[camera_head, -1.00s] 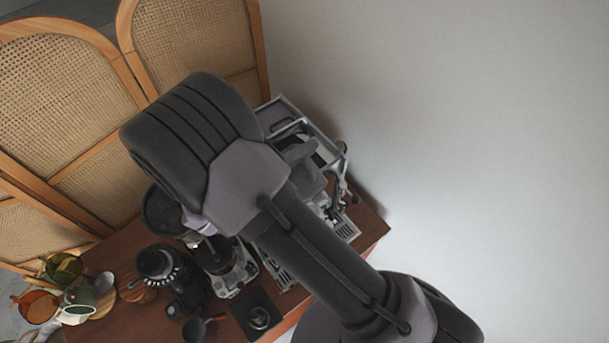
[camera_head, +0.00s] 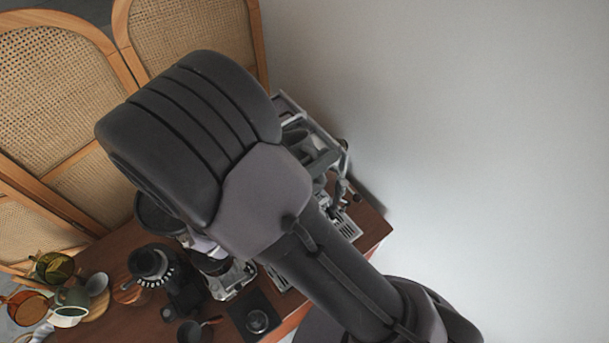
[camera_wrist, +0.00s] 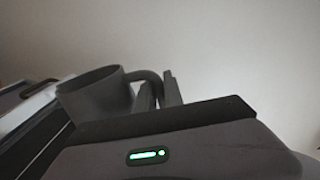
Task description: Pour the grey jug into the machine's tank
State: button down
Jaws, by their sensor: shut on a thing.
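The grey jug (camera_wrist: 97,94) shows in the wrist view, with its handle between the fingers of my gripper (camera_wrist: 160,92). The fingers are shut on the handle. In the head view, part of the jug (camera_head: 297,139) shows beside my arm, over the back of the coffee machine (camera_head: 349,226). My gripper (camera_head: 322,163) is partly hidden there by my own arm. The jug's inside and any liquid cannot be seen. I cannot make out the tank's opening. The jug's exact tilt is unclear.
A grinder (camera_head: 152,264), a dark pan (camera_head: 192,330), a tamper (camera_head: 257,321) and several cups, including a green one (camera_head: 72,300), stand left on the wooden cart (camera_head: 120,322). Rattan screens (camera_head: 60,90) stand behind. A bare wall (camera_head: 480,140) fills the right.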

jog(key=shift+w, duration=0.1)
notch_tip(320, 180, down, 5)
jog(key=m+b, duration=0.4)
jog(key=b, duration=0.2)
jog(key=shift+r+m, duration=0.15)
jog(key=shift+m, duration=0.25)
jog(key=shift+f+m+b, duration=0.2)
jog(key=shift+m+b, duration=0.3)
jog(key=shift+m, duration=0.1)
jog(key=shift+r, duration=0.1)
